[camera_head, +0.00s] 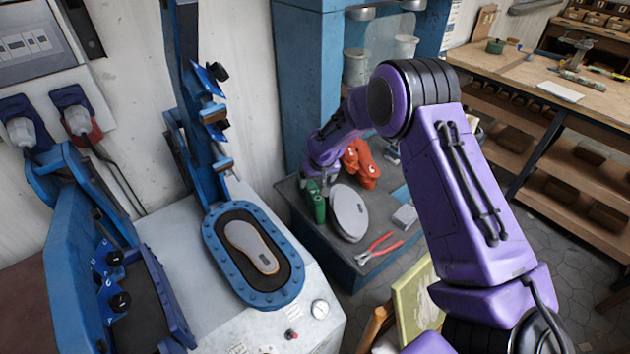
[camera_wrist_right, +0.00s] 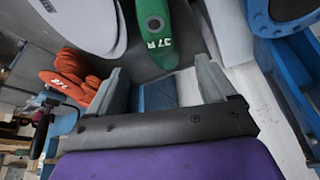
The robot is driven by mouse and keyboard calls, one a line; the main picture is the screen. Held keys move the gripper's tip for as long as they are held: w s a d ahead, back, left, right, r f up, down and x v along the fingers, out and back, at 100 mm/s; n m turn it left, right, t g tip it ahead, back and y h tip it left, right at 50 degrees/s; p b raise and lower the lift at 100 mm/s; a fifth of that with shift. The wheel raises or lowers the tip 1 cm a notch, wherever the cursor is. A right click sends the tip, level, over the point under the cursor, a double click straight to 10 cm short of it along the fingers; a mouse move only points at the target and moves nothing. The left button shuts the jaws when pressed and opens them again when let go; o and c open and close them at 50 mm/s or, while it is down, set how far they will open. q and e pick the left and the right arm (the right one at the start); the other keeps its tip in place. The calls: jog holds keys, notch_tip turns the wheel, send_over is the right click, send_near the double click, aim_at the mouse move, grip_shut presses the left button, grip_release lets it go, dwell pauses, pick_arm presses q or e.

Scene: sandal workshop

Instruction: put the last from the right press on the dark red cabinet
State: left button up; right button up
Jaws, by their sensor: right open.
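The right press (camera_head: 285,297) has a raised blue arm and an open oval bed. A beige, sole-shaped piece, seemingly the last (camera_head: 246,238), lies flat in that bed with a dark mark on it. A dark red surface, seemingly the dark red cabinet (camera_head: 20,305), shows at the far left, partly cut off. My right gripper (camera_wrist_right: 162,85) is open and empty, over the dark stand right of the press, near a green last (camera_wrist_right: 153,25) marked 37 R. That green last also shows in the head view (camera_head: 314,203). My left gripper is not in view.
The dark stand (camera_head: 335,265) bears orange lasts (camera_head: 361,165), a grey oval disc (camera_head: 349,212) and red-handled pliers (camera_head: 376,249). A second blue press (camera_head: 75,255) stands at left. A wooden workbench (camera_head: 530,75) stands at the back right.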

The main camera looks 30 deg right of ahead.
aim_at(314, 188)
jog(key=shift+s+r, duration=0.15)
jog(key=shift+r, duration=0.1)
jog(key=shift+c, duration=1.1)
jog(key=x, duration=0.7)
jog(key=shift+r, duration=0.1)
jog(key=b+x, duration=0.5)
jog(key=shift+s+b, duration=0.1)
jog(key=shift+b, duration=0.3)
jog(key=shift+w+f, duration=0.2)
jog(key=shift+f, duration=0.1)
jog(key=shift+r, duration=0.1)
jog(key=shift+r, duration=0.1)
jog(key=shift+c, duration=0.4)
jog(key=c, duration=1.2)
